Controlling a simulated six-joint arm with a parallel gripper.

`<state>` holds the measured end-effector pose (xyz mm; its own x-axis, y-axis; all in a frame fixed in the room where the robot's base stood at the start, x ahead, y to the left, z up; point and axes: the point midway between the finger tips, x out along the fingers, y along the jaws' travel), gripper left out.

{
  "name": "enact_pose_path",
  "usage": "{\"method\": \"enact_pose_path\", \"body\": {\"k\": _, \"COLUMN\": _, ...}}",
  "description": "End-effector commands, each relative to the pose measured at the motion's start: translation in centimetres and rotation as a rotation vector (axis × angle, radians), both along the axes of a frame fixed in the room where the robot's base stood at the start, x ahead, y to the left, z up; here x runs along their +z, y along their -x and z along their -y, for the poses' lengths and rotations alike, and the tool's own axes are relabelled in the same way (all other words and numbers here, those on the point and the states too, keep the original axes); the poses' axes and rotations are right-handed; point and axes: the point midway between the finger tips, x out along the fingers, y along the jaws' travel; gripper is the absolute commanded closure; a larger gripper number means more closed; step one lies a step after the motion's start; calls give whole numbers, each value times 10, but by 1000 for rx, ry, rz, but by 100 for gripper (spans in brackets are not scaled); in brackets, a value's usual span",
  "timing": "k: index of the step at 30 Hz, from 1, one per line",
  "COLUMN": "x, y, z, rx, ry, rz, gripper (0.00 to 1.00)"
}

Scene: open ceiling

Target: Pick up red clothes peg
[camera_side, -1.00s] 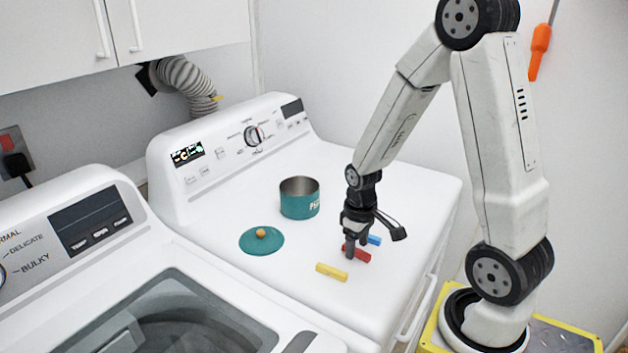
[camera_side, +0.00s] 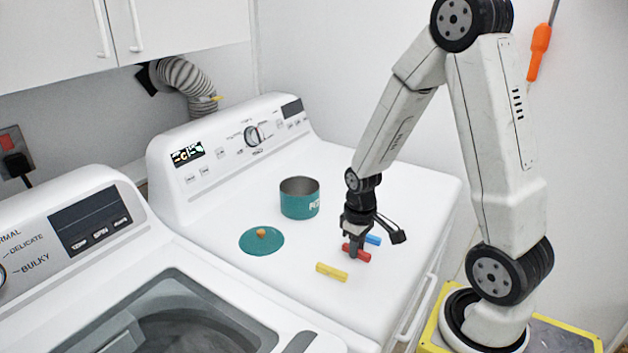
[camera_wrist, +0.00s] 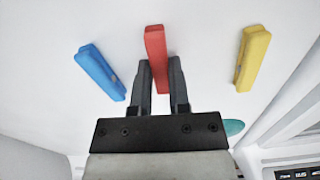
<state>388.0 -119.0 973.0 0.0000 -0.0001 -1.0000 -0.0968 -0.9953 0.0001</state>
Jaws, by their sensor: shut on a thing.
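The red clothes peg (camera_side: 363,256) is at my gripper's fingertips over the white machine top, and it also shows in the wrist view (camera_wrist: 156,45). My gripper (camera_side: 354,252) points down and is shut on the red peg, with one finger on each side of it in the wrist view (camera_wrist: 160,78). Part of the peg is hidden behind the fingers. I cannot tell whether the peg still touches the surface.
A blue peg (camera_side: 373,240) lies just behind the red one, and a yellow peg (camera_side: 332,271) lies to its front left. A teal pot (camera_side: 299,203) stands farther back, with its teal lid (camera_side: 262,244) lying flat beside it. The right part of the top is clear.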

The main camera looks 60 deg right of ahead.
Motion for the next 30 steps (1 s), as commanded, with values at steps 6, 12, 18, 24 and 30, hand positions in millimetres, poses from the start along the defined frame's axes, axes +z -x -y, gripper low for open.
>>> {"method": "enact_pose_path", "body": {"k": 6, "x": 0, "y": 0, "z": 0, "rx": 0, "ry": 0, "rz": 0, "gripper": 100}}
{"method": "enact_pose_path", "body": {"k": 12, "x": 3, "y": 0, "z": 0, "rx": 0, "ry": 0, "rz": 1, "gripper": 100}}
{"method": "enact_pose_path", "body": {"k": 18, "x": 13, "y": -1, "z": 0, "rx": 0, "ry": 1, "rz": 3, "gripper": 100}}
{"method": "enact_pose_path", "body": {"k": 24, "x": 32, "y": -1, "z": 0, "rx": 0, "ry": 1, "rz": 5, "gripper": 100}}
{"method": "enact_pose_path", "body": {"k": 30, "x": 58, "y": -1, "z": 0, "rx": 0, "ry": 2, "rz": 5, "gripper": 100}}
